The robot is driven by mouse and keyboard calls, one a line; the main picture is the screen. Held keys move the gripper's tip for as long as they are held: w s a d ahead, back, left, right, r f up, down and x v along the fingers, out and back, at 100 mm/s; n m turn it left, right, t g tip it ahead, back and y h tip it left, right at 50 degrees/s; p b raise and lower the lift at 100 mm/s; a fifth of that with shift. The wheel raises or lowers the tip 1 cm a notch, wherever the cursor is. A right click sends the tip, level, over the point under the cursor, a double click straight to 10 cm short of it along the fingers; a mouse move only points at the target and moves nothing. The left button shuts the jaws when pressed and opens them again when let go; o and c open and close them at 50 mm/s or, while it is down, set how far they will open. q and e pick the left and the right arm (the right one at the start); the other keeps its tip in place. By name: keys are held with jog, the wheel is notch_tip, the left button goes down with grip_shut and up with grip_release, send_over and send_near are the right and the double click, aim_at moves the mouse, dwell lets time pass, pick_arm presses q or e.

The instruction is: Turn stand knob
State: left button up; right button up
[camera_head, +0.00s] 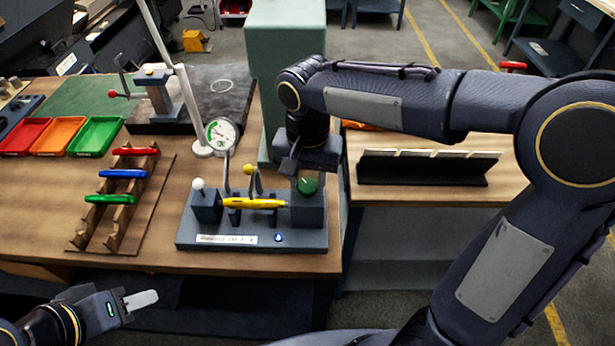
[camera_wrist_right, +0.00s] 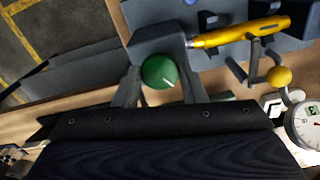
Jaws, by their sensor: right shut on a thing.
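The green stand knob (camera_head: 307,186) sits on the right block of the grey stand (camera_head: 262,241).
A dial gauge (camera_head: 221,134) and a yellow ball lever (camera_head: 249,169) stand close left of my right gripper. A white-ball lever (camera_head: 198,184) is at the stand's left end. A rack with coloured handles (camera_head: 123,174) is further left. A black holder (camera_head: 422,170) stands right.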

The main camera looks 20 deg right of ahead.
aim_at(308, 185)
jog(key=m, duration=0.5)
jog(key=shift+r+m, duration=0.1)
jog(key=shift+m, duration=2.3)
jog(key=shift+p, duration=0.3)
jog(key=o, duration=1)
notch_tip(308, 185, up, 8)
jog(key=shift+f, duration=0.15)
